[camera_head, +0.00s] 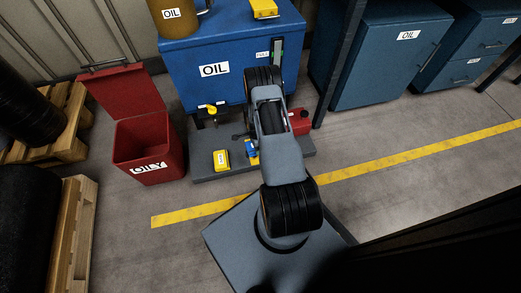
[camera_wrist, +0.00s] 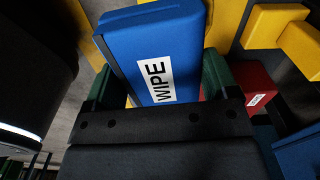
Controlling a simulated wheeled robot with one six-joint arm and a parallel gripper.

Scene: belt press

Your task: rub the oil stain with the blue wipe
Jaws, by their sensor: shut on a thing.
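The blue wipe (camera_wrist: 150,45), a block lettered WIPE, is between the two green fingers of my gripper (camera_wrist: 160,82) in the wrist view. The gripper is shut on it, and the wipe's far end sticks out past the fingers. In the head view my arm hides most of the gripper. A small blue piece (camera_head: 251,147) shows beside my arm there; I cannot tell if it is the wipe. I cannot make out the oil stain in either view.
A grey low platform (camera_head: 208,172) holds a yellow labelled block (camera_head: 221,160) and a red can (camera_head: 300,122). Behind it stands a blue OIL cabinet (camera_head: 190,75). A red open OILY bin (camera_head: 150,150) is left. Clear floor lies right, past a yellow line (camera_head: 400,156).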

